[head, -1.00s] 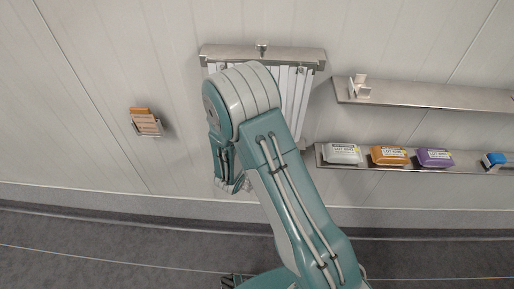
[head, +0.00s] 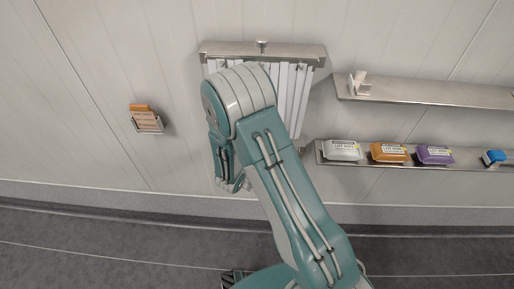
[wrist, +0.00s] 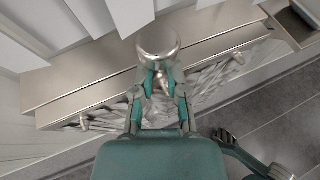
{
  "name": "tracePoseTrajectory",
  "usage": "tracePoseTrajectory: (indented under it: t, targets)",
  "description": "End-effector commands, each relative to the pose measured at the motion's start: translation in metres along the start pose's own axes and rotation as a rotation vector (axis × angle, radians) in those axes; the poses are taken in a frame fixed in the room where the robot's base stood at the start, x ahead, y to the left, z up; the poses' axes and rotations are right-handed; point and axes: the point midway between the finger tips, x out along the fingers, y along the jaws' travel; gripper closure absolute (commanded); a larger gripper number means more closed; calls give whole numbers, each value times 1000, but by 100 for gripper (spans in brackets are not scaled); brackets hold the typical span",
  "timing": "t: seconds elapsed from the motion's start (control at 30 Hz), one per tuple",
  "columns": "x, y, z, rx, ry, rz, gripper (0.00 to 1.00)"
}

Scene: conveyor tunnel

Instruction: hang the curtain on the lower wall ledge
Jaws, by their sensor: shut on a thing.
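In the wrist view my gripper (wrist: 160,88) is shut on a round metal knob (wrist: 158,42). The knob stands over a long metal bar (wrist: 80,88) that runs diagonally. Crumpled, glossy strips (wrist: 190,84), which look like the curtain, show along the bar's near side between two metal pegs. How the strips join the bar or rest on a ledge cannot be told. In the head view my arm hides the gripper and what it holds. White hanging strips (head: 292,92) show under a metal rail (head: 290,54) on the wall, partly behind my arm.
On the right, a lower wall shelf (head: 465,166) bears grey, orange, purple and blue packs. An upper shelf (head: 430,94) has a small white item at its left end. A small holder with orange-brown cards (head: 147,120) is on the left wall. The wall between is bare.

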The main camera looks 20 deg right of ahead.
Motion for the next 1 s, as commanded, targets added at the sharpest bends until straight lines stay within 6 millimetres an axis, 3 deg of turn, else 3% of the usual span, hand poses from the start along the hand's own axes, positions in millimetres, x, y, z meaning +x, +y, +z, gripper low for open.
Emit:
tracePoseTrajectory:
  t: [0.03,0.1,0.57,1.0]
  targets:
    - [0,0,1,1,-1,1,73]
    - [0,0,1,1,-1,1,42]
    - [-6,1,0,-1,1,2,42]
    - [-90,2,0,-2,-1,5,42]
